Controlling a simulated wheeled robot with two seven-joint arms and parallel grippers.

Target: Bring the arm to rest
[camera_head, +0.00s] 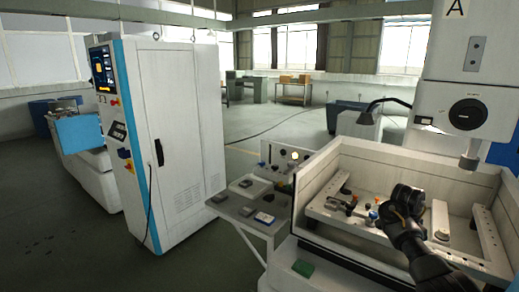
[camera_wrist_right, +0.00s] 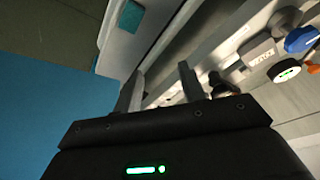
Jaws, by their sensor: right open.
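My right arm comes in from the lower right of the head view. Its black gripper (camera_head: 404,203) is over the open work tank (camera_head: 340,230) of the wire erosion machine, in front of the clamping rail with small fixtures. In the right wrist view the two grey fingers of my right gripper (camera_wrist_right: 160,78) stand apart with nothing between them. The fingertips show against the pale machine edge; the head view does not show whether they touch anything. My left gripper is in neither view.
Beside the tank, a grey side table (camera_head: 240,214) holds small parts. A tall white control cabinet (camera_head: 180,130) stands left. The machine head (camera_head: 465,110) overhangs the tank. A green block (camera_head: 303,268) lies on the front ledge. Floor between cabinet and far benches is mostly open.

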